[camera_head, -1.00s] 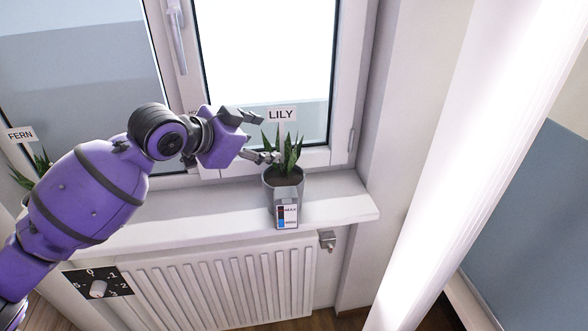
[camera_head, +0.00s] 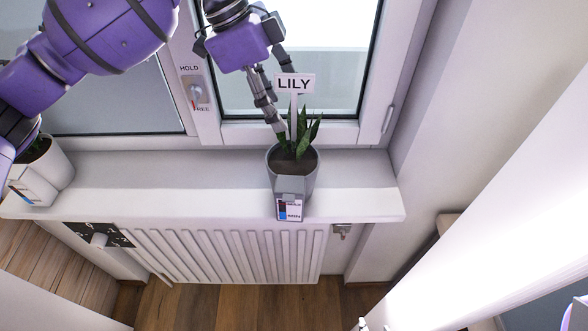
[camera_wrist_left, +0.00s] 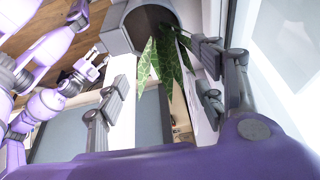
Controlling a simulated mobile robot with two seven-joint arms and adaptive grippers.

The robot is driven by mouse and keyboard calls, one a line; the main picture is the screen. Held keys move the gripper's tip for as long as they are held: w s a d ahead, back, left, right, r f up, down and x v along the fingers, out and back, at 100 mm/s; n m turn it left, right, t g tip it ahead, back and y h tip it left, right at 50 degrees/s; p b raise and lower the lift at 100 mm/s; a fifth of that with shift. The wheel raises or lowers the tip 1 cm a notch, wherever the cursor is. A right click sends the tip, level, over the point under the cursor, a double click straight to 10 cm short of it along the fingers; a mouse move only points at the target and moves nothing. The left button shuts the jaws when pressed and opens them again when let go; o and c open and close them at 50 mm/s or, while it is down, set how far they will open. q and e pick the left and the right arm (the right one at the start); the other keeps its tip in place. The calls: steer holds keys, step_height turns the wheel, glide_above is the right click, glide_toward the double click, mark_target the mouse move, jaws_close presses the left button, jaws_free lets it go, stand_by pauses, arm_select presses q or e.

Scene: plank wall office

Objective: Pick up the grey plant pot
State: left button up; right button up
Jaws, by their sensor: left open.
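The grey plant pot (camera_head: 308,182) stands upright on the windowsill in the head view. It holds a spiky green plant (camera_head: 299,137), a white LILY sign (camera_head: 294,84) and a small label box on its front. My left gripper (camera_head: 284,98) is open and points down from above, behind the sign and beside the leaves. In the left wrist view the pot (camera_wrist_left: 122,26) is at the top, with leaves (camera_wrist_left: 165,62) between the open fingers (camera_wrist_left: 155,98). The fingers do not appear closed on the pot.
A white pot (camera_head: 45,172) stands at the sill's left end. The window frame (camera_head: 290,132) rises close behind the plant. A radiator (camera_head: 225,252) is below the sill (camera_head: 170,180). The sill between the two pots is clear.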

mark_target(288, 117)
arm_select(q)
steer(key=shift+d+f, duration=0.2)
steer(key=shift+f, duration=0.4)
steer(key=shift+w+d+f, duration=0.1)
steer(key=shift+d+f, duration=0.1)
steer(key=shift+f, duration=0.1)
steer(key=x, duration=0.4)
steer(key=shift+s+f, duration=0.15)
steer(key=shift+s, duration=0.1)
steer(key=shift+w+d+f, duration=0.1)
steer(key=shift+w+f, duration=0.05)
steer(key=c, duration=1.5)
jaws_close()
arm_select(e)
steer(key=shift+w+r, duration=0.15)
steer(key=shift+w, duration=0.15)
